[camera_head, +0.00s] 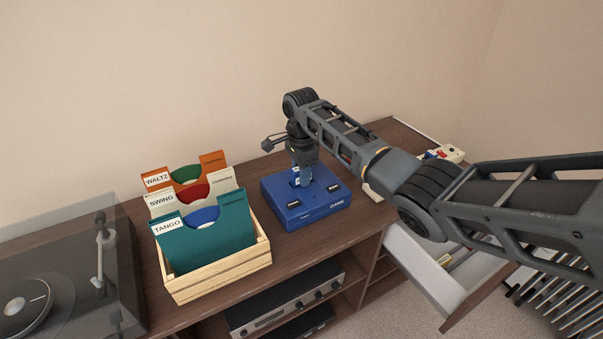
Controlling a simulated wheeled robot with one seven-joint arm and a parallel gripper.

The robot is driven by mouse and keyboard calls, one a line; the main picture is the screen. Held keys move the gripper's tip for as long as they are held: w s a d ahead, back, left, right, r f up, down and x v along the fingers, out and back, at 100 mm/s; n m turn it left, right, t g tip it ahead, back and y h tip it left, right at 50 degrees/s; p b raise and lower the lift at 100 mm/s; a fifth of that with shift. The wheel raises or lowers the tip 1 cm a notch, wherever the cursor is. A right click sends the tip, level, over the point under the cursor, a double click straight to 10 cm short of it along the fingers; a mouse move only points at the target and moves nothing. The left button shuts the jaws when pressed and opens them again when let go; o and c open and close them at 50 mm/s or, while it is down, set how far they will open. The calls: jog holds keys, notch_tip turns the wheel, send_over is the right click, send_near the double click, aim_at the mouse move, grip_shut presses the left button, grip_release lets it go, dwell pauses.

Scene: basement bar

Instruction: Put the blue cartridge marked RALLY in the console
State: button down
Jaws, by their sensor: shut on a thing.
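The blue console (330,212) sits on the wooden cabinet top in the middle of the view, with dark buttons or slots on its top. My gripper (303,178) points down over the back part of the console. It is shut on a small blue cartridge (297,181) with a pale label. The cartridge is upright and mostly hidden by the fingers. Its label is too small to read. Its lower end is at or just above the console's top; I cannot tell whether it is in the slot.
A wooden crate (220,282) of records with labelled dividers stands left of the console. A turntable (40,290) is at far left. A white drawer (425,275) hangs open at right. A pale thing with red and blue parts (446,154) lies at the back right.

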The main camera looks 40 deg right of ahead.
jog(key=c, duration=1.2)
grip_release()
jog(key=shift+s+f, duration=0.15)
jog(key=shift+f, duration=0.25)
jog(key=o, duration=0.4)
jog(key=shift+s+f, duration=0.1)
jog(key=shift+f, duration=0.05)
jog(key=r, duration=0.9)
jog(key=shift+w, duration=0.4)
